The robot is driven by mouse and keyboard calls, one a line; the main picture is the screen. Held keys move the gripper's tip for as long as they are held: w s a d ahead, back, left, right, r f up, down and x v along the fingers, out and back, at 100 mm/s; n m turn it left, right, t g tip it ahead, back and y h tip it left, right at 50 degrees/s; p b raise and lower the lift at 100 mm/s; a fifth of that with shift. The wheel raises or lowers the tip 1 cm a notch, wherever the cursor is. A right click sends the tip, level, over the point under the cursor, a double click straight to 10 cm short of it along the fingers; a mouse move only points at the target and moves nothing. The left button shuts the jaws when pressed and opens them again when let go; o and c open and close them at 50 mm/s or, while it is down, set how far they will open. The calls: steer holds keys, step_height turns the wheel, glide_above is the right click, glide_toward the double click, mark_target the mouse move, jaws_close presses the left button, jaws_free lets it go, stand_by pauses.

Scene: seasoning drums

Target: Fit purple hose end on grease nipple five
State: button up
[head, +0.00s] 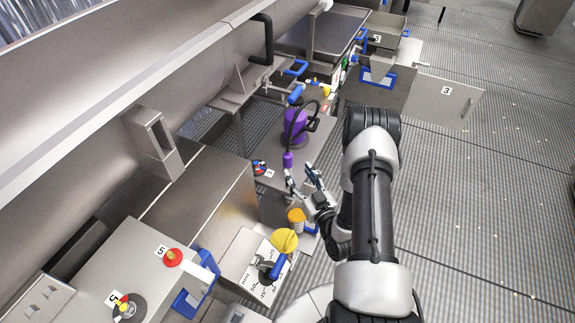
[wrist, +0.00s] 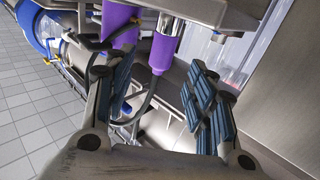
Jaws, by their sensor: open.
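The purple hose end (head: 288,160) hangs on a black hose from the purple grease pump (head: 296,124) in the head view. My gripper (head: 300,176) is open just below and right of it. In the wrist view, the hose end (wrist: 163,54) shows ahead between the spread fingers of my gripper (wrist: 158,95), apart from both blue-padded fingers. The purple pump body (wrist: 121,22) stands to its left. A red nipple (head: 173,257) sits beside the label that reads 5, on a steel box at the lower left of the head view.
A yellow funnel-like part (head: 284,240) and a blue-handled valve (head: 278,267) stand below my gripper. A steel tank (head: 205,200) lies between the pump and the red nipple. Open floor lies right.

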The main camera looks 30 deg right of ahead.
mark_target(290, 161)
steer(key=w, duration=0.3)
steer(key=shift+w, duration=0.1)
steer(key=shift+w+r+b, duration=0.15)
steer(key=shift+w+b, duration=0.2)
steer(key=shift+w, duration=1)
steer(key=shift+w+r+b, duration=0.1)
steer(key=shift+w+b, duration=0.2)
steer(key=shift+w, duration=1)
steer(key=shift+c, duration=0.3)
jaws_close()
